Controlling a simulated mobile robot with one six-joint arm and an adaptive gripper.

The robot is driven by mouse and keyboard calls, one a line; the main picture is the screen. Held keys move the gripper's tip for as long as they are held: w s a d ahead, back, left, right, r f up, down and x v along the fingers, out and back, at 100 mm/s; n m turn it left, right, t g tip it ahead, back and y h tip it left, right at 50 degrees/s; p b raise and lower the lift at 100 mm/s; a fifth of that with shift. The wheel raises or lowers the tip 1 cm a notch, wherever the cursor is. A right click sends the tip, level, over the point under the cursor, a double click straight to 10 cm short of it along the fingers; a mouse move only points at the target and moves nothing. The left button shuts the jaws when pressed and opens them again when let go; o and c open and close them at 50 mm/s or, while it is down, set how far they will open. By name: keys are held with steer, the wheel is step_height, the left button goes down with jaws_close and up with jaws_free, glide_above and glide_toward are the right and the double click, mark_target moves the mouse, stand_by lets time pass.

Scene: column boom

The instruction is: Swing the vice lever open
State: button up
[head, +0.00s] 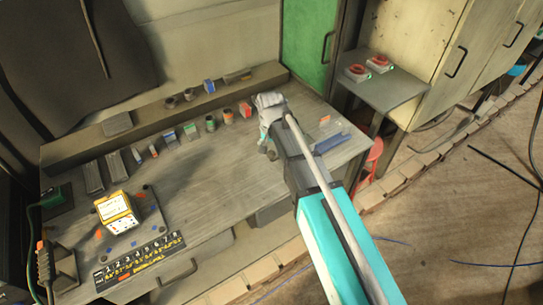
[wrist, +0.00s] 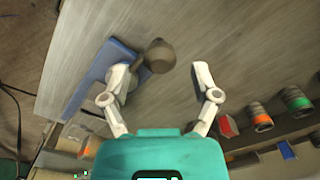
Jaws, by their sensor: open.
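The vice shows as a blue block (wrist: 100,72) on the grey bench in the wrist view. A dark rounded knob (wrist: 160,56), apparently the end of the vice lever, stands out to its right. In the head view a blue piece (head: 333,142), apparently the vice, lies near the bench's right edge; my arm hides the lever there. My gripper (wrist: 169,70) is open. The knob shows between its two fingertips, closer to the left one, which overlaps the lever. I cannot tell whether they touch. In the head view my gripper (head: 266,148) is over the bench, left of the blue piece.
Several small coloured parts and cylinders (head: 190,131) line the back of the bench (head: 215,190). A yellow box (head: 117,209) stands at the bench's left. A side table (head: 385,88) with red round items is at the back right. The bench's middle is clear.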

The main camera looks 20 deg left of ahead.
steer(key=shift+f+b, duration=0.6)
steer(key=shift+f, duration=0.3)
jaws_close()
